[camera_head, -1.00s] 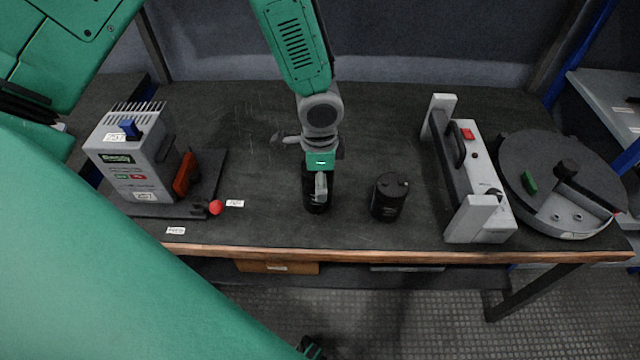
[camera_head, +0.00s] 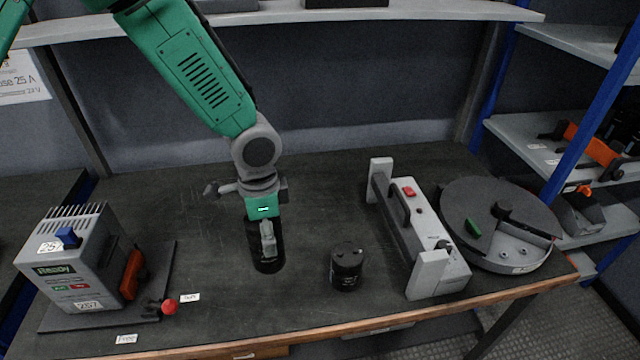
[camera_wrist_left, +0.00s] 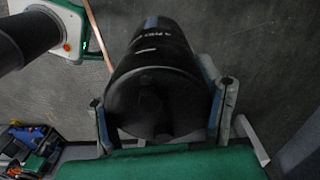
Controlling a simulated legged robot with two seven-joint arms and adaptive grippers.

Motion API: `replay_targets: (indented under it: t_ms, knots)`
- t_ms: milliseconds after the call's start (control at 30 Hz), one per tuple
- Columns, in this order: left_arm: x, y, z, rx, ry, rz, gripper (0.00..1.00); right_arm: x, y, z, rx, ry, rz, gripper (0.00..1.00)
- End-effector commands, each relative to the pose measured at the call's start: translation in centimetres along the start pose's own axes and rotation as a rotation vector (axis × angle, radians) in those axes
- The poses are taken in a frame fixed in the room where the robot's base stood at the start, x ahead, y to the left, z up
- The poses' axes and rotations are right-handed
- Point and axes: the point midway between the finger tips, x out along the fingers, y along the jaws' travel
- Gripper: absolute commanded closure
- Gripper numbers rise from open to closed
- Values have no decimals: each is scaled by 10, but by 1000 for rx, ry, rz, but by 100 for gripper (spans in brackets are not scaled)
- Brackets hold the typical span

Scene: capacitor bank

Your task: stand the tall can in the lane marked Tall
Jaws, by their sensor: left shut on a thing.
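The tall black can (camera_head: 266,254) is upright on or just above the dark bench, left of the shorter can. My left gripper (camera_head: 266,232) comes down over it and is shut on it. In the left wrist view the can (camera_wrist_left: 155,85) fills the space between the two fingers (camera_wrist_left: 165,110), which press on its sides. I cannot tell whether the can's base touches the bench. No lane label reading Tall can be made out; the small labels are too small to read surely. My right gripper is out of view.
A short black can (camera_head: 347,268) stands just right. Further right are a grey handled fixture (camera_head: 440,272) and a round dark-topped unit (camera_head: 500,220). Shelves (camera_head: 590,150) stand at right.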

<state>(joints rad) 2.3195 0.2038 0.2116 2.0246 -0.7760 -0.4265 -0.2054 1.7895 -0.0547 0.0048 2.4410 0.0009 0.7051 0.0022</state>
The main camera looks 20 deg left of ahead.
Motion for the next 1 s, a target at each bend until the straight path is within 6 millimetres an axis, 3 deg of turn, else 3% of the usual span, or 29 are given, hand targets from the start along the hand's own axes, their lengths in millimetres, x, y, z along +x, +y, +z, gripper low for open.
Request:
replay_targets:
  t_ms: [267,700,1000]
  knots:
    - [-2,6,-1,-78,3,0,93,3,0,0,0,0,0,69]
    - [13,47,-2,-711,4,-1,93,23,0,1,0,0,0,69]
    - [16,60,-1,-924,6,-3,93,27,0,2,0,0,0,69]
